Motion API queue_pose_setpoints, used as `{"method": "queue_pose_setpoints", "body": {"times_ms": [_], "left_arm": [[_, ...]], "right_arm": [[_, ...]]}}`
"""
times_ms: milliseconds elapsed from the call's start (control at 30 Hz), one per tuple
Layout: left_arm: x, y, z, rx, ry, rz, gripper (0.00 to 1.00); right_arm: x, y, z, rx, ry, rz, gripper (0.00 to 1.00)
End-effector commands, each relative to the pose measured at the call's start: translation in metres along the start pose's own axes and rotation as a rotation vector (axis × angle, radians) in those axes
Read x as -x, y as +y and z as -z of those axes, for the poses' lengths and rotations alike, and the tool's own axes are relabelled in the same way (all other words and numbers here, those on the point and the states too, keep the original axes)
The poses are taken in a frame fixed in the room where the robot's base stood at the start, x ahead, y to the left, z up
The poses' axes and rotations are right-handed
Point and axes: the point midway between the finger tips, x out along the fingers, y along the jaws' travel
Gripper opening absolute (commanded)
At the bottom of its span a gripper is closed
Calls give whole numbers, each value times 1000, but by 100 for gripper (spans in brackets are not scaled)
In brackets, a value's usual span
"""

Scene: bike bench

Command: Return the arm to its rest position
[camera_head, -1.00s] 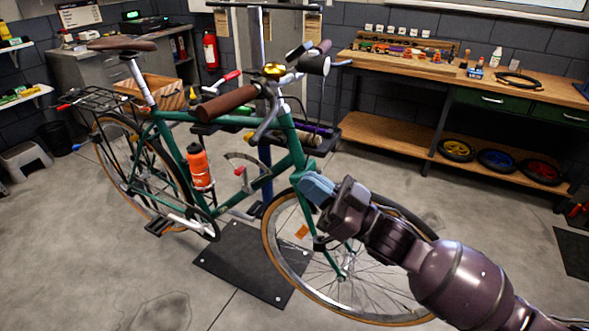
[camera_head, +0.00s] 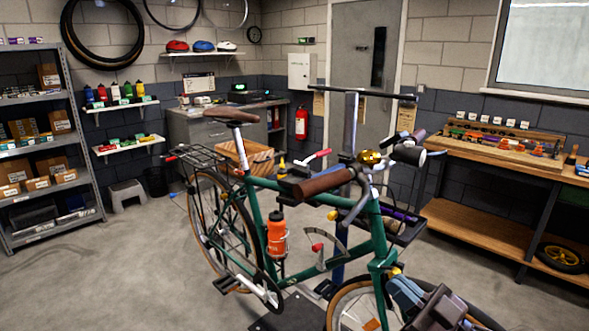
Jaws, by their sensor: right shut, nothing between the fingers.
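My right gripper (camera_head: 408,296) is at the bottom right of the head view, in front of the bike's front wheel and fork. Its blue-grey fingers are shut with nothing between them. Most of my right arm is below the frame edge. The green bike (camera_head: 252,205) stands upright on a repair stand (camera_head: 352,125), with an orange bottle (camera_head: 277,234) on its frame. The gripper overlaps the fork in the picture, and I cannot tell whether they touch. My left gripper is not in view.
A wooden workbench (camera_head: 497,158) stands at the right, with a wheel (camera_head: 562,257) on its lower shelf. A metal shelf (camera_head: 80,130) with boxes stands at the left. A grey stool (camera_head: 127,193) is beside it. The concrete floor at the left front is clear.

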Motion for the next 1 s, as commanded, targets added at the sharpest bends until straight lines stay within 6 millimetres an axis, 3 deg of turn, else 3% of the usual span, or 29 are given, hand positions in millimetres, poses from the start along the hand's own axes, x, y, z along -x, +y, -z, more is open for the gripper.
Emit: {"method": "queue_pose_setpoints", "body": {"times_ms": [133, 267, 467, 600, 700, 800, 933, 1000], "left_arm": [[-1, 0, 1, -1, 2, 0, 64], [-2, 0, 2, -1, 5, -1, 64], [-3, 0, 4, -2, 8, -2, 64], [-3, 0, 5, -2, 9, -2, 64], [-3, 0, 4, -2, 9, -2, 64], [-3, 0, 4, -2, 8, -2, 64], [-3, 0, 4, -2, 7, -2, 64], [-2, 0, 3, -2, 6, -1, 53]], "right_arm": [[8, 19, -35, 118, -154, -113, 0], [38, 26, -80, 164, -336, -229, 0], [113, 13, -150, 137, -636, -382, 0], [182, -17, -192, 44, -837, -485, 0], [225, -44, -209, -44, -924, -557, 0], [255, -66, -216, -107, -972, -610, 0], [277, -85, -218, -152, -1007, -643, 0], [283, -89, -218, -160, -1018, -647, 0]]}}
